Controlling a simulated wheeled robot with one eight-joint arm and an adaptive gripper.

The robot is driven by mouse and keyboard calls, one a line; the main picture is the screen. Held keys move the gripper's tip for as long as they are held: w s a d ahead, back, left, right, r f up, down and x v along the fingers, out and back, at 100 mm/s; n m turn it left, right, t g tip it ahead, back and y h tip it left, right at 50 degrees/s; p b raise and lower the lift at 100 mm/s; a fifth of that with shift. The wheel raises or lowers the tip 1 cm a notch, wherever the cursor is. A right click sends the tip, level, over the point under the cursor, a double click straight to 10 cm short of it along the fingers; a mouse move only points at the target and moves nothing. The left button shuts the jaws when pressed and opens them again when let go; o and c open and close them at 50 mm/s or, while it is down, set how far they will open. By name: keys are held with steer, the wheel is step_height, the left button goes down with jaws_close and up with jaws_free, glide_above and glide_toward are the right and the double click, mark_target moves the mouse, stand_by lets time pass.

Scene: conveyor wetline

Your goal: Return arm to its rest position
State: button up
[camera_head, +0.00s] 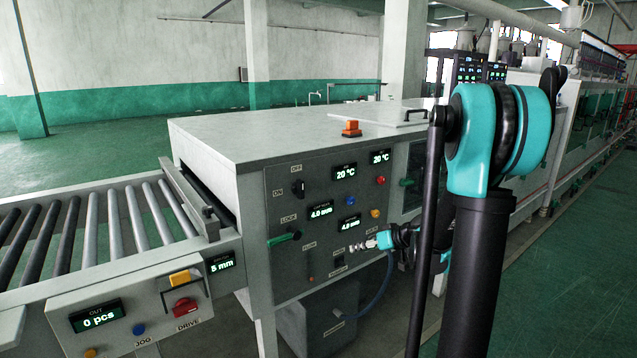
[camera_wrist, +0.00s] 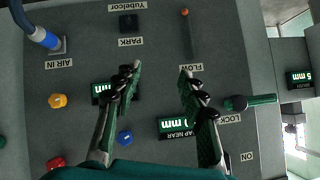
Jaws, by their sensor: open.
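My gripper (camera_head: 368,243) is open and empty, in front of the lower right part of the grey control panel (camera_head: 290,255). In the wrist view its two fingers (camera_wrist: 160,72) stand apart with only the panel face between and beyond them. Whether the tips touch the panel is hard to tell, but they look apart from it. My arm comes down from the upper right in the head view and hides part of the machine behind it.
A blue hose (camera_head: 379,292) hangs below my gripper; it ends at the AIR IN port (camera_wrist: 58,46). A green-handled LOCK lever (camera_wrist: 250,101) and several knobs stick out of the panel. A roller conveyor (camera_head: 105,222) lies left; open green floor (camera_head: 560,275) lies right.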

steer(key=s+d+f+m+g+h, duration=0.1)
steer(key=s+f+h, duration=0.1)
steer(key=s, duration=0.7)
steer(key=s+d+f+m+g+h, duration=0.1)
steer(key=s+d+f+m+h, duration=0.1)
steer(key=s, duration=0.8)
steer(key=s+d+f+m+g+h, duration=0.1)
steer(key=s+f+h, duration=0.2)
steer(key=s, duration=0.7)
steer(key=shift+d+m+g+h, duration=0.2)
steer(key=shift+m+g+h, duration=0.1)
